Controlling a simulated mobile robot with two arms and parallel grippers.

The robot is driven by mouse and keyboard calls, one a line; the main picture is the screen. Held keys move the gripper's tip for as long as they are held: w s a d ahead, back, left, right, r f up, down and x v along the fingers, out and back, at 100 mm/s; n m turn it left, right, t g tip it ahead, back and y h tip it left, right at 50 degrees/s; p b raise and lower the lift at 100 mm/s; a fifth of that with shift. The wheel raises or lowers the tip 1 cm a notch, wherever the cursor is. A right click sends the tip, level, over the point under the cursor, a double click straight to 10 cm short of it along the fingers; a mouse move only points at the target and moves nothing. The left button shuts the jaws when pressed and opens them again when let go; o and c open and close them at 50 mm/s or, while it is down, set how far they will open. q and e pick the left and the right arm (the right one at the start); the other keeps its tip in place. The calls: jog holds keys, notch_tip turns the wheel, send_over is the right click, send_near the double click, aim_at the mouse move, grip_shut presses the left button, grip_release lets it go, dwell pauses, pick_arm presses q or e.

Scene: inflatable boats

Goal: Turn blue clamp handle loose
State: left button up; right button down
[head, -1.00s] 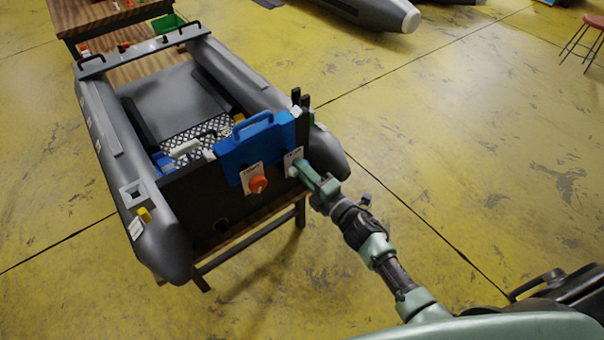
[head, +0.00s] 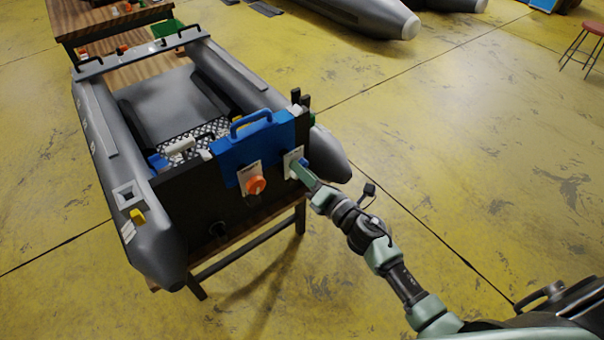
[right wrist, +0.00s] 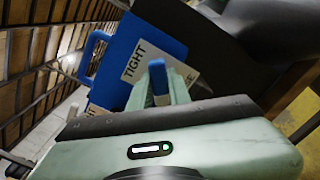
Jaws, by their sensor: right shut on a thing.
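The blue clamp handle (right wrist: 160,88) shows between the fingers of my right gripper (right wrist: 161,82) in the right wrist view. My right gripper is shut on it. In the head view my right gripper (head: 300,171) reaches the right part of the boat's dark transom (head: 205,190). A small blue end of the handle (head: 305,161) shows beside the fingers. A white label plate (right wrist: 143,62) behind the handle reads "TIGHT"; its other word is partly covered by the fingers. My left gripper is not in view.
A blue block with a carrying grip (head: 245,146) sits on the transom, left of my gripper. Below it is an orange knob (head: 255,185) on a white plate. Grey boat tubes (head: 333,155) flank the transom. The yellow floor (head: 450,150) to the right is open.

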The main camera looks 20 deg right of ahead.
jog(key=shift+f, duration=0.1)
jog(key=shift+f+n+b, duration=0.15)
jog(key=shift+n+b, duration=0.5)
jog(key=shift+n, duration=0.25)
jog(key=shift+n+b, duration=0.4)
jog(key=shift+n, duration=0.4)
jog(key=n, duration=0.2)
jog(key=shift+n+b, duration=0.4)
jog(key=shift+r+n, duration=0.2)
jog(key=shift+n, duration=0.1)
jog(key=c, duration=0.9)
grip_release()
jog(key=shift+s, duration=0.1)
